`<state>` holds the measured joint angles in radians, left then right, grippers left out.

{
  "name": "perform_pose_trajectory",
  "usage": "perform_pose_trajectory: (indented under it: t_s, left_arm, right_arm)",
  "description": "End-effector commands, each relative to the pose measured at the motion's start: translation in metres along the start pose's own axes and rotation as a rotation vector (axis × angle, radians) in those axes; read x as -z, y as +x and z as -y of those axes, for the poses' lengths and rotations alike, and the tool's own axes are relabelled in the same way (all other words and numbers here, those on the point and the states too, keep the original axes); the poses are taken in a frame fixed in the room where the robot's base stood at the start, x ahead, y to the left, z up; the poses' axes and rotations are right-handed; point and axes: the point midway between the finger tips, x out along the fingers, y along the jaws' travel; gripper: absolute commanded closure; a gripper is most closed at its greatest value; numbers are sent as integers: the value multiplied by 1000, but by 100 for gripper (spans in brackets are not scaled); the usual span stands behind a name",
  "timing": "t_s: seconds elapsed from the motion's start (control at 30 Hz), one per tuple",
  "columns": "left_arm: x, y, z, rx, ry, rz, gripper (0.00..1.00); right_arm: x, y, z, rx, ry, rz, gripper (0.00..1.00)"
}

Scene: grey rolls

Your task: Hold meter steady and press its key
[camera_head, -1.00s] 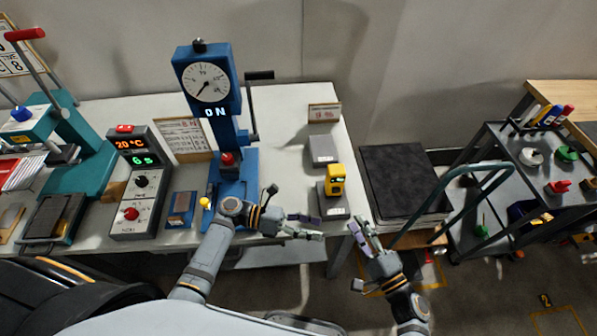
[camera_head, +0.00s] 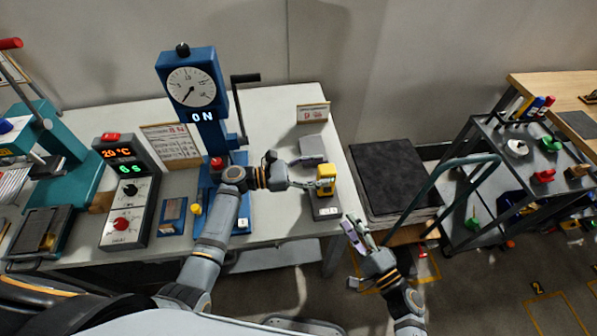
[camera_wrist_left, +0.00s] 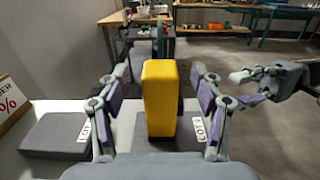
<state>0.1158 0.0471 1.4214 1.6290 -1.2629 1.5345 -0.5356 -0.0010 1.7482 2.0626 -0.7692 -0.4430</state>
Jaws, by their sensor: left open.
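The yellow meter (camera_head: 326,180) stands upright on a grey block near the right end of the white table. My left gripper (camera_head: 305,184) is at the meter's left side in the head view. In the left wrist view the meter (camera_wrist_left: 160,98) stands between the two spread fingers of my left gripper (camera_wrist_left: 158,100), with a gap on each side. The meter's key cannot be made out. My right gripper (camera_head: 354,236) is off the table's right edge, lower than the meter, with its fingers apart and nothing between them.
A second grey block (camera_head: 312,149) and a small sign (camera_head: 313,113) stand behind the meter. A blue press with a dial (camera_head: 191,87) is to the left. A dark platform cart (camera_head: 394,180) with a curved handle stands right of the table.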

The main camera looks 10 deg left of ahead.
Motion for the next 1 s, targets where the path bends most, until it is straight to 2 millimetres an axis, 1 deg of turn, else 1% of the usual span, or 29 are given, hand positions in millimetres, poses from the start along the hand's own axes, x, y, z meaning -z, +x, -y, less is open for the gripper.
perform_pose_trajectory:
  t_s: [0.03,0.1,0.2,0.3,0.5,0.53,1.0]
  left_arm:
    - [-1,9,0,1,-1,3,34]
    - [-1,18,0,0,-1,3,34]
    - [0,26,0,0,-1,1,34]
    - [0,29,0,0,-1,0,34]
    - [0,30,0,0,-1,-1,34]
    - [0,30,0,0,-1,-1,35]
    - [0,29,0,0,-1,-1,99]
  right_arm:
    - [0,0,0,0,0,0,62]
    - [0,0,0,0,0,0,62]
    - [0,0,0,0,0,0,62]
    - [0,0,0,0,0,0,62]
    - [0,0,0,0,0,0,62]
    - [0,0,0,0,0,0,62]
    - [0,0,0,0,0,0,62]
